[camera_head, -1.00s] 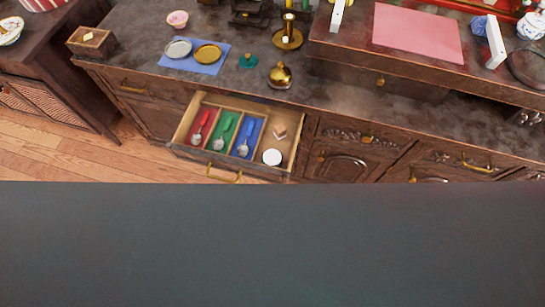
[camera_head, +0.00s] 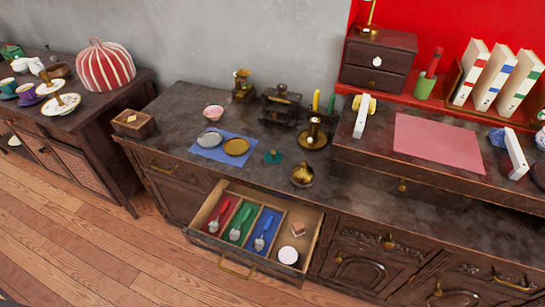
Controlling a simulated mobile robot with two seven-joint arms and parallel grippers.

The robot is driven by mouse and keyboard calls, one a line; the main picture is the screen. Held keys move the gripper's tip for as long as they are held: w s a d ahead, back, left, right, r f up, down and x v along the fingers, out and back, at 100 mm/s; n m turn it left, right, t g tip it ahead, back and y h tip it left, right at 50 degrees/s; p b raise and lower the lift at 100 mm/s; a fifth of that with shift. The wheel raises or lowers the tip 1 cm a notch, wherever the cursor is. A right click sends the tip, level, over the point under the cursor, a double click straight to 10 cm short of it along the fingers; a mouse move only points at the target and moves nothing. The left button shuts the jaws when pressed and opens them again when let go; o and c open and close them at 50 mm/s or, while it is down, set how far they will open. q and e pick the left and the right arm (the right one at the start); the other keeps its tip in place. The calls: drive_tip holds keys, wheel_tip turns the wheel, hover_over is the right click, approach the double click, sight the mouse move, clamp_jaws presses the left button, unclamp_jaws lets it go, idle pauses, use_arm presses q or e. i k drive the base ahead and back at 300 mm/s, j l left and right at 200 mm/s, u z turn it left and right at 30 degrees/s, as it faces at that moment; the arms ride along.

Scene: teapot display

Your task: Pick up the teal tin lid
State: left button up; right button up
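The teal tin lid (camera_head: 272,157) is a small, flat, dark teal disc with a raised knob. It lies on the dark countertop (camera_head: 345,197), between the blue mat and a round brass pot (camera_head: 303,174). Nothing covers it. Neither of my grippers shows in the head view, so nothing of mine is near the lid.
A blue mat (camera_head: 205,153) holds a silver dish and a brass dish (camera_head: 236,147). A brass candlestick (camera_head: 314,137) stands behind the lid. Below, an open drawer (camera_head: 217,242) with coloured compartments juts out. A raised shelf with a pink mat (camera_head: 438,143) is at right.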

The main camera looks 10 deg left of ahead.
sight(274, 157)
drive_tip(key=i+l, duration=0.15)
drive_tip(key=l, duration=0.2)
drive_tip(key=i+l+u, duration=0.1)
drive_tip(key=l, duration=0.3)
drive_tip(key=i+l, duration=0.25)
drive_tip(key=l, duration=0.15)
